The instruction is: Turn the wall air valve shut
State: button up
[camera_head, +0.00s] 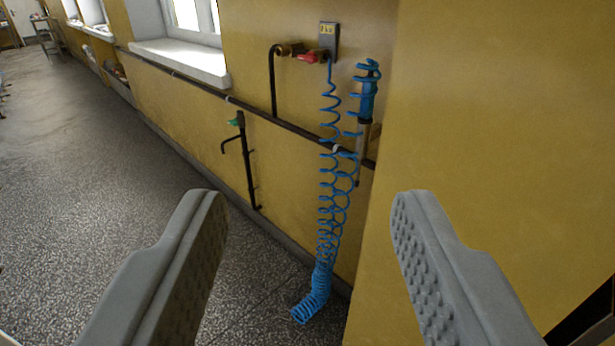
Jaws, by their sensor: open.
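The wall air valve has a red handle (312,57) on a brass fitting (289,49), high on the yellow wall. A dark pipe (273,85) bends down from the fitting to a horizontal pipe. A blue coiled hose (329,190) hangs below the valve and bunches up on the floor. My gripper (309,215) is open and empty. Its two grey fingers stand wide apart in the foreground, well short of the valve. The valve shows in the gap between them, farther up the picture.
A blue-handled tool (366,100) hangs on the wall right of the valve, with hose coils around it. A green-handled tap (236,122) sits lower left. A yellow wall face (480,120) stands close on the right. Speckled floor (100,180) is clear on the left.

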aim_at(310, 56)
jog(key=i, duration=1.15)
